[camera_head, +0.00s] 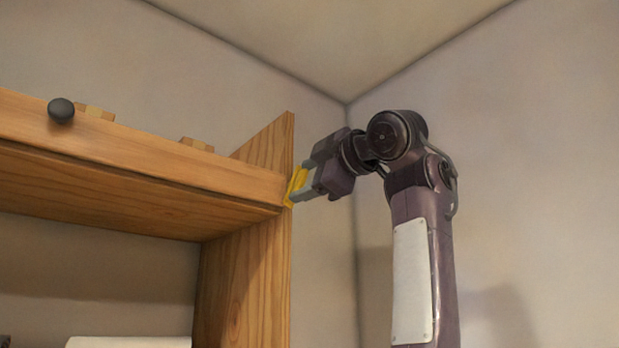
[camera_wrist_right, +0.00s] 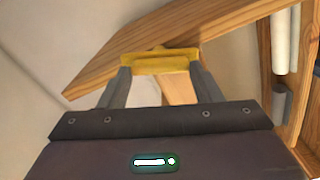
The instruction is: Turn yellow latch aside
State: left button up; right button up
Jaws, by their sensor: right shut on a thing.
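The yellow latch (camera_head: 297,184) is at the right end of the wooden front board, by the upright side panel. It also shows in the right wrist view (camera_wrist_right: 158,61), lying crosswise between the fingertips. My right gripper (camera_head: 303,188) reaches it from the right and is shut on it; in the wrist view the two grey fingers (camera_wrist_right: 160,75) meet its two ends. The gripper hides part of the latch in the head view. My left gripper is in neither view.
The wooden board (camera_head: 130,150) carries a black round knob (camera_head: 61,110) at the left. The side panel (camera_head: 245,260) stands upright below the latch. A white object (camera_head: 130,342) shows at the bottom. Bare walls lie behind, with open room around my right arm.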

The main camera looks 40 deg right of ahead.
jog(key=shift+n, duration=2)
jog(key=shift+s+r, duration=0.1)
jog(key=shift+r, duration=0.05)
jog(key=o, duration=0.8)
jog(key=shift+c, duration=0.2)
jog(key=shift+o, duration=1.1)
jog(key=shift+w, duration=0.2)
jog(key=shift+w+f, duration=0.15)
jog(key=shift+f, duration=0.05)
jog(key=s+b, duration=0.1)
jog(key=s, duration=0.1)
jog(key=s+b, duration=0.1)
jog(key=s, duration=0.2)
jog(key=s+b, duration=0.2)
jog(key=shift+s+d, duration=0.4)
jog(key=shift+w, duration=0.1)
